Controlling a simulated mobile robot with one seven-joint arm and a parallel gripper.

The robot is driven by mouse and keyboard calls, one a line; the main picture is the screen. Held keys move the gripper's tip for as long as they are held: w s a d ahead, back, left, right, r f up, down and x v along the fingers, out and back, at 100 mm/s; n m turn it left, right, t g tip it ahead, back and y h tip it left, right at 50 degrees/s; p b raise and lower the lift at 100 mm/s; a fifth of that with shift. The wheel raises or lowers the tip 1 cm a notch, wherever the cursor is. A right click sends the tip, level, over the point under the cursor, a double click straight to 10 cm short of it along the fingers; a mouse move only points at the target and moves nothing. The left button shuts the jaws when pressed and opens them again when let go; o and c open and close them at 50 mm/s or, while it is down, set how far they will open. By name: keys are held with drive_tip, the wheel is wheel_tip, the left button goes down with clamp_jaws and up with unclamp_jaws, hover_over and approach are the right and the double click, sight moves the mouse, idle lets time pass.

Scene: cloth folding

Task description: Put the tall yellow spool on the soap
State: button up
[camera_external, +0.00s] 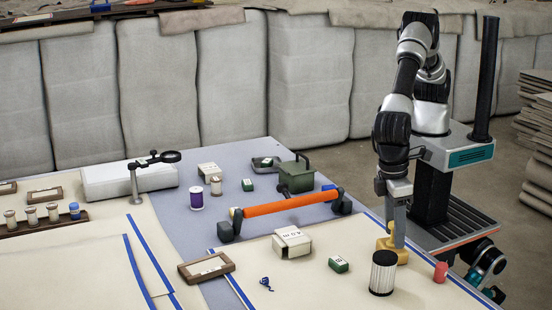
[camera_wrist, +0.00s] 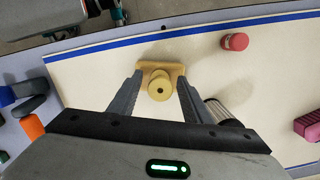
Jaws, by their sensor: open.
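The tall yellow spool (camera_wrist: 159,89) shows end-on in the wrist view, a round yellow top with a dark centre hole. It appears to stand on a flat yellow-tan block (camera_wrist: 174,69), which looks like the soap; the contact between them is hidden. In the external view the yellow block (camera_external: 402,256) lies on the cream sheet at the right, with the spool partly hidden by a finger. My gripper (camera_wrist: 158,82) is open, pointing down, with one finger on each side of the spool. It also shows in the external view (camera_external: 397,242).
A red cylinder (camera_external: 440,272) is to the right. A green box (camera_external: 338,264), a cream box (camera_external: 292,244) and an orange-barred handle (camera_external: 290,205) lie left. A pink block (camera_wrist: 309,124) is at the wrist view's right edge.

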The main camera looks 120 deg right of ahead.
sight(390, 224)
wheel_tip(390, 224, up, 12)
drive_tip(key=w+p, duration=0.1)
drive_tip(key=p, duration=0.1)
drive_tip(key=shift+w+d, duration=0.2)
drive_tip(key=shift+d, duration=0.05)
drive_tip(key=shift+r, duration=0.1)
drive_tip(key=s+d+r+n+t, duration=0.1)
drive_tip(key=d+r+t, duration=0.1)
drive_tip(key=d+r, duration=0.7)
drive_tip(key=s+d+r+t, duration=0.1)
drive_tip(key=s+d+r, duration=0.1)
drive_tip(key=d+r, duration=0.75)
drive_tip(key=s+d+f+n+t, duration=0.2)
drive_tip(key=s+d+t, duration=0.2)
drive_tip(key=s+d, duration=1.2)
drive_tip(key=d, duration=0.4)
drive_tip(key=shift+s+f+n, duration=0.2)
drive_tip(key=shift+n, duration=0.1)
